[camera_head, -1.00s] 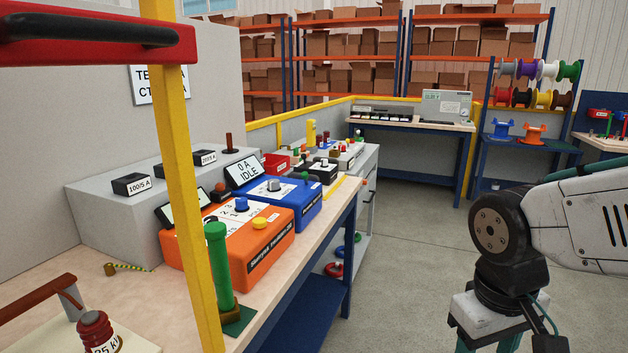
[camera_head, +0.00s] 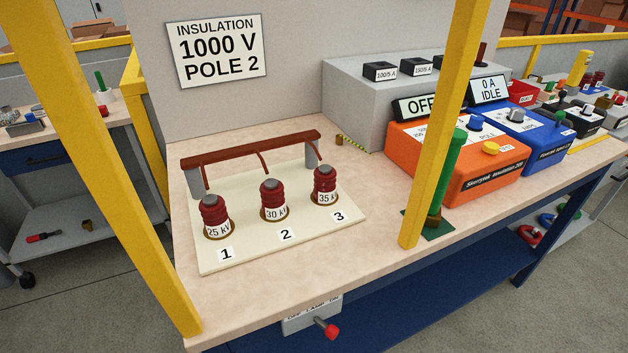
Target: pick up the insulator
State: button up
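Three dark red ribbed insulators stand upright on a cream board (camera_head: 290,240) on the bench. The one marked 25 kV (camera_head: 212,213) is at position 1, the 30 kV one (camera_head: 272,197) at position 2, and the 35 kV one (camera_head: 324,183) at position 3. A brown bar (camera_head: 250,148) on grey posts runs behind them, with a thin hooked lead hanging towards each. The task does not say which insulator is meant. My gripper is not in view now.
Yellow posts (camera_head: 446,120) frame the bench front. Right of the board are a green rod (camera_head: 450,170) on a base, an orange instrument (camera_head: 470,165) and a blue one (camera_head: 537,140). A sign (camera_head: 217,48) reads "INSULATION 1000 V POLE 2". A red-knobbed lever (camera_head: 326,328) sits below the bench edge.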

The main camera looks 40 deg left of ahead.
aim_at(324, 190)
jog(key=u, duration=1.15)
jog(key=i, duration=0.45)
jog(key=z, duration=0.65)
